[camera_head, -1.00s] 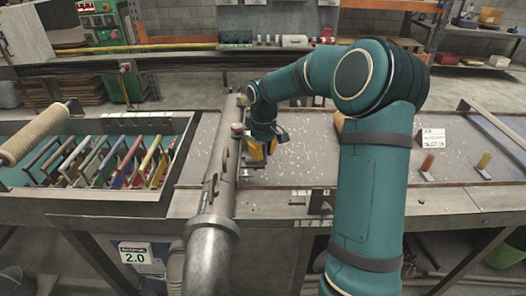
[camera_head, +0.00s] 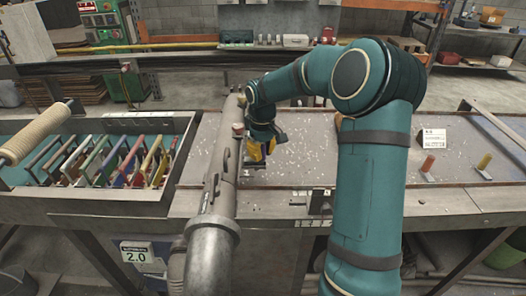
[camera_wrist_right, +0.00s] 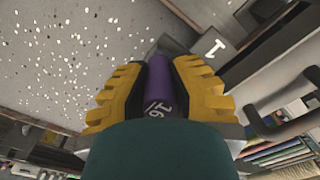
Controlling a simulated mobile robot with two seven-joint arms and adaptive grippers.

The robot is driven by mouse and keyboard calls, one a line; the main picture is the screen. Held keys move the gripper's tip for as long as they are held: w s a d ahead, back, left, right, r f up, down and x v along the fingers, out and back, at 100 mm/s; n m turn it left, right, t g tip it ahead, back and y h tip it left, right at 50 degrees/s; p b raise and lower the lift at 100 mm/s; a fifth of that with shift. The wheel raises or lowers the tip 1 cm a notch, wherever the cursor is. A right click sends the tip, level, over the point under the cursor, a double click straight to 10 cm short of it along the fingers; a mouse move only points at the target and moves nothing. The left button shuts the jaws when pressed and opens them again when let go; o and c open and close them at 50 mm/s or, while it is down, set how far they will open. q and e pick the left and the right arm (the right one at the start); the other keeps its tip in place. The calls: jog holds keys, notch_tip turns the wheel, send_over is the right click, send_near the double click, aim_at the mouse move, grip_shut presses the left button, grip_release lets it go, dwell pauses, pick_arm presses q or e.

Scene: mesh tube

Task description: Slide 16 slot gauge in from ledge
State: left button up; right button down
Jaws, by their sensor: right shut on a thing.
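My right gripper (camera_head: 256,152), with yellow fingers, is low over the speckled table, just right of the long grey tube. In the right wrist view its fingers (camera_wrist_right: 158,95) are shut on a purple gauge (camera_wrist_right: 158,82). A white "16" shows on the gauge's dark lower part. The gauge's far end meets a dark grey block (camera_wrist_right: 172,46) in the picture; I cannot tell whether they touch. In the head view the gauge is hidden by the gripper. My left gripper is not in view.
The long grey tube (camera_head: 222,175) runs beside my right gripper. A tray (camera_head: 100,208) of coloured frames stands at the left. The speckled table (camera_head: 310,150) between is mostly clear.

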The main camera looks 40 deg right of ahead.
jog(key=shift+w+a+p, duration=0.3)
jog(key=shift+w+a, duration=0.5)
jog(key=shift+a, duration=0.15)
dwell(1.1)
jog(key=c, duration=0.9)
grip_release()
jog(key=shift+a, duration=0.15)
jog(key=r, duration=1.2)
jog(key=shift+s+d, duration=0.2)
jog(key=shift+d, duration=0.15)
